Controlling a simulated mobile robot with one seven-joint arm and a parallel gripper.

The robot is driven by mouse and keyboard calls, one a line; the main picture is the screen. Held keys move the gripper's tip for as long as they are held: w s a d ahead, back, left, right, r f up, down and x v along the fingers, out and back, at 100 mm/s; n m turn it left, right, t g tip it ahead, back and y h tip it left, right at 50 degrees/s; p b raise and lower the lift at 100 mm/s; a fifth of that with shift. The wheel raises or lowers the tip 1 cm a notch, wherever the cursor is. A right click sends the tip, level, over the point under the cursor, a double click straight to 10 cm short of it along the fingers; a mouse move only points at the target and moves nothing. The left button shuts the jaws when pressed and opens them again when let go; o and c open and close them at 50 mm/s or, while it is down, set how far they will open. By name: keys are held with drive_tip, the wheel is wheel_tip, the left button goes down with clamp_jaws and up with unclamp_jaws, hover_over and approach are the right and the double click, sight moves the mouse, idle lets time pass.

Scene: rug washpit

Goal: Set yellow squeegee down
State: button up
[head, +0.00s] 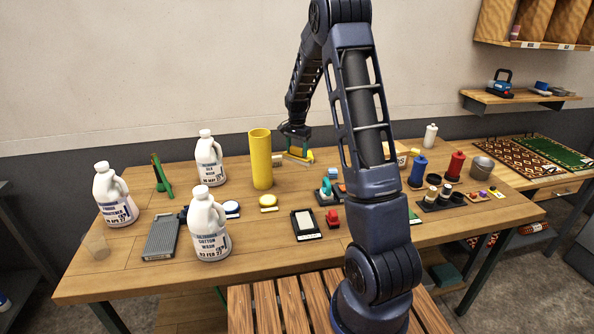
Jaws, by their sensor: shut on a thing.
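My gripper (296,138) is at the back middle of the wooden table, just right of a tall yellow cylinder. It is shut on the yellow squeegee (300,155), whose yellow part shows just below the jaws. The squeegee is small in this view, and the jaws partly hide it. I cannot tell whether it touches the table (120,262) or hangs just above it.
The yellow cylinder (260,158) stands close left of the gripper. White jugs (210,230) and a green brush-like tool (161,174) are at the left. A teal-handled item (326,188) is in front. Bottles, including a blue one (417,171), crowd the right. The front edge has bare room.

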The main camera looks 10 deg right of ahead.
wheel_tip(320, 180, down, 10)
idle(0.6)
drive_tip(key=shift+f, duration=0.1)
drive_tip(key=o, duration=1.1)
drive_tip(key=shift+c, duration=0.2)
